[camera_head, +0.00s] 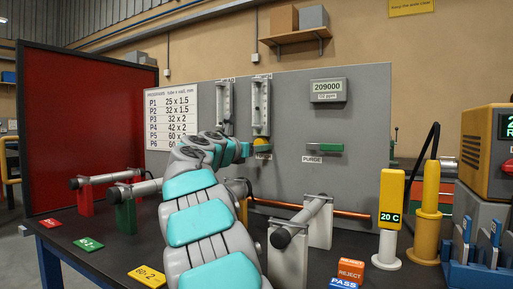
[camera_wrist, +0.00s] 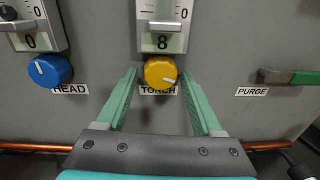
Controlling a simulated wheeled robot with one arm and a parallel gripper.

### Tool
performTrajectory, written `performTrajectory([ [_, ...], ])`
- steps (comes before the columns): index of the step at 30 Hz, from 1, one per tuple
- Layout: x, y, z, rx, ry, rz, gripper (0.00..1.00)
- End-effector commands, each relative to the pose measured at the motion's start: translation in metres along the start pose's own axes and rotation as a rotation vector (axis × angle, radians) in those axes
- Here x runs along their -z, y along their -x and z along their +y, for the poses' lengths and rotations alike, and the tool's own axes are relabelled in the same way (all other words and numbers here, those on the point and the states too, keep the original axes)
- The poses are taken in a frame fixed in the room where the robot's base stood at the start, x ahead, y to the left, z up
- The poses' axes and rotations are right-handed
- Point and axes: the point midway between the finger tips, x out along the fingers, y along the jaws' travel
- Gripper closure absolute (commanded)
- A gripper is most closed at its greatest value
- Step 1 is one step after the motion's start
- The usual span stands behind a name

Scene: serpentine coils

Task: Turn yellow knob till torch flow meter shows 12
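The yellow knob (camera_wrist: 160,73) sits on the grey panel below the torch flow meter (camera_wrist: 163,38), whose display reads 8. The knob's white mark points to the right and slightly down. A "TORCH" label below the knob is partly covered by it. My gripper (camera_wrist: 159,80) is open, with one green finger on each side of the knob and a gap to it. In the head view my gripper (camera_head: 247,148) is at the panel in front of the torch meter (camera_head: 261,105), and the yellow knob (camera_head: 262,145) is mostly hidden.
The blue knob (camera_wrist: 50,70) with the "HEAD" label is left, under a meter reading 0. The green purge handle (camera_wrist: 300,77) is right. A copper pipe (camera_wrist: 262,147) runs along the panel bottom. A grey tube on stands (camera_head: 291,256) is near my arm.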

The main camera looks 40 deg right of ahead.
Motion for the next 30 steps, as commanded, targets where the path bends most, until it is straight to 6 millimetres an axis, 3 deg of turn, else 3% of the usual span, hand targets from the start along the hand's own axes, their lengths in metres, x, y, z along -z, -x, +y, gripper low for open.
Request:
performTrajectory([
  [2,0.0001,0.0,0.0,0.0,0.0,0.0,0.42],
  [17,0.0003,0.0,0.0002,-0.001,0.0,0.0,0.98],
  [30,0.0002,-0.0004,0.0,0.001,-0.077,0.004,1.0],
])
